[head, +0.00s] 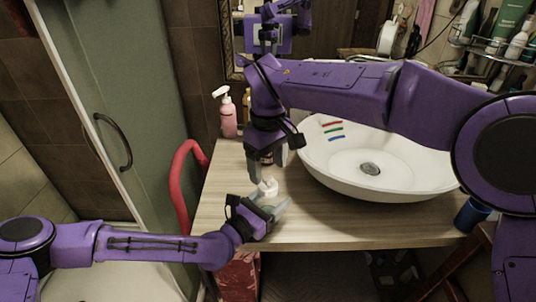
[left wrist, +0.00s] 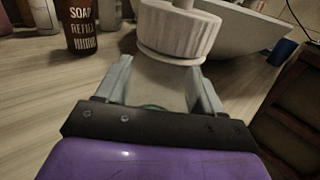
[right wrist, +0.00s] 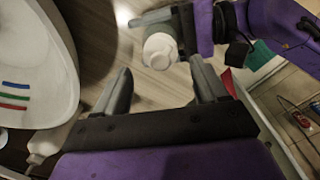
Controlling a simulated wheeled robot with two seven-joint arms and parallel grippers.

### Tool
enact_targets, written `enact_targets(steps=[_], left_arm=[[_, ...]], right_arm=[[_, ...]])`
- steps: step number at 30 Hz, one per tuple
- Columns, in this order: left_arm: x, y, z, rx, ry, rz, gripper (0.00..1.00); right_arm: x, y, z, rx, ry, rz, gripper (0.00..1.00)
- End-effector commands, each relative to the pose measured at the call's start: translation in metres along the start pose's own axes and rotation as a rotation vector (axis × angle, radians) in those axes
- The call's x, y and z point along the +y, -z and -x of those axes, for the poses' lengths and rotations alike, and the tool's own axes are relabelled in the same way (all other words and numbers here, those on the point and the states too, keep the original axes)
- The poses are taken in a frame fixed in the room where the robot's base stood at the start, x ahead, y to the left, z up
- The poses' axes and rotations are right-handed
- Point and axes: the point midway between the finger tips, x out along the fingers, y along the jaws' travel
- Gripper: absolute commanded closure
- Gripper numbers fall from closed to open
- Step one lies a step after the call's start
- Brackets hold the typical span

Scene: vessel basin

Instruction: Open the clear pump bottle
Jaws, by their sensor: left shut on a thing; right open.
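The clear pump bottle has a white ribbed cap (left wrist: 178,32), large at the top of the left wrist view, with its see-through body (left wrist: 160,82) below. My left gripper (left wrist: 165,85) is shut on the body, one finger on each side. In the head view the white cap (head: 268,187) stands just above my left gripper (head: 267,208), over the counter. My right gripper (head: 268,165) is open and empty above the cap, pointing down. In the right wrist view the cap (right wrist: 160,50) lies beyond and between the fingertips of my right gripper (right wrist: 158,82).
A white basin (head: 375,190) with red, green and blue strips stands right of the bottle on the wooden counter (head: 225,220). A pink pump bottle (head: 228,120) stands at the back left, and a brown soap bottle (left wrist: 78,25) is behind. A blue cup (head: 472,213) is at the right.

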Motion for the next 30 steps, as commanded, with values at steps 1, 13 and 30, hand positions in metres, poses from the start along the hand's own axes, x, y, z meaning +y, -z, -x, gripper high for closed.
enact_targets(steps=[1, 13, 30], left_arm=[[0.000, 0.001, 0.000, 0.002, 0.000, 0.000, 1.00], [0.000, 0.001, 0.000, 0.002, 0.000, 0.000, 1.00], [0.000, 0.001, 0.000, 0.002, 0.000, 0.000, 1.00]], right_arm=[[0.000, -0.001, -0.011, -0.004, 0.001, 0.001, 0.28], [0.000, 0.000, -0.053, 0.000, 0.001, 0.001, 0.28], [0.000, 0.000, -0.053, 0.000, 0.001, 0.024, 0.86]])
